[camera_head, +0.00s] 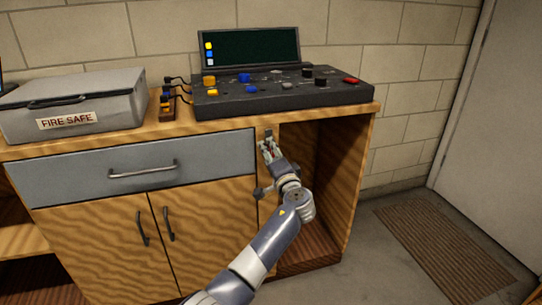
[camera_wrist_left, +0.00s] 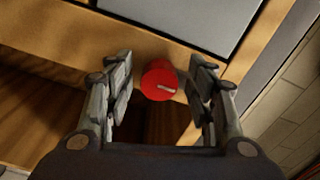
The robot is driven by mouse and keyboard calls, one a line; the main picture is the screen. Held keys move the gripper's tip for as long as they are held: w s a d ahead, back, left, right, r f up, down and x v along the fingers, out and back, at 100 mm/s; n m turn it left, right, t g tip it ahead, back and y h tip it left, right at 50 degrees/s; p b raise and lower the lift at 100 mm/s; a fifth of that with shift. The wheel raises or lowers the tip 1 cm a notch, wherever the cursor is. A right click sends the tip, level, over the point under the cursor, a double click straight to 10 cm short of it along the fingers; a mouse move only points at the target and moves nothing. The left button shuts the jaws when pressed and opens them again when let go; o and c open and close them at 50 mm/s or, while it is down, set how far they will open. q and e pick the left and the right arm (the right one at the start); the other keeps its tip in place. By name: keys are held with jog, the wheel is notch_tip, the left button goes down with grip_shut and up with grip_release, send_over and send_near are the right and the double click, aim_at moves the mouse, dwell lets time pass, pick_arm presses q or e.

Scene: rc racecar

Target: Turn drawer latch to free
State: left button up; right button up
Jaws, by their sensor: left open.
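The latch shows in the left wrist view as a round red knob (camera_wrist_left: 159,80) with a short white mark, nearly level and tilted slightly. It sits on the wooden frame beside the grey drawer front (camera_head: 90,176), which also shows in the left wrist view (camera_wrist_left: 190,12). The drawer looks closed. My left gripper (camera_head: 266,147) is at the cabinet's right post. In the left wrist view my left gripper (camera_wrist_left: 160,88) is open, with one finger on each side of the knob and visible gaps between. In the head view the gripper hides the knob. My right gripper is not seen.
A black control console (camera_head: 285,95) and a grey fire safe (camera_head: 75,103) stand on the cabinet top. Two cabinet doors (camera_head: 150,235) with handles are below the drawer. An open compartment (camera_head: 318,180) lies right of my gripper. A brown mat (camera_head: 445,250) lies on the floor.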

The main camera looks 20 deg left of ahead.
pick_arm(q)
jog(key=shift+s, duration=0.1)
jog(key=v, duration=1.2)
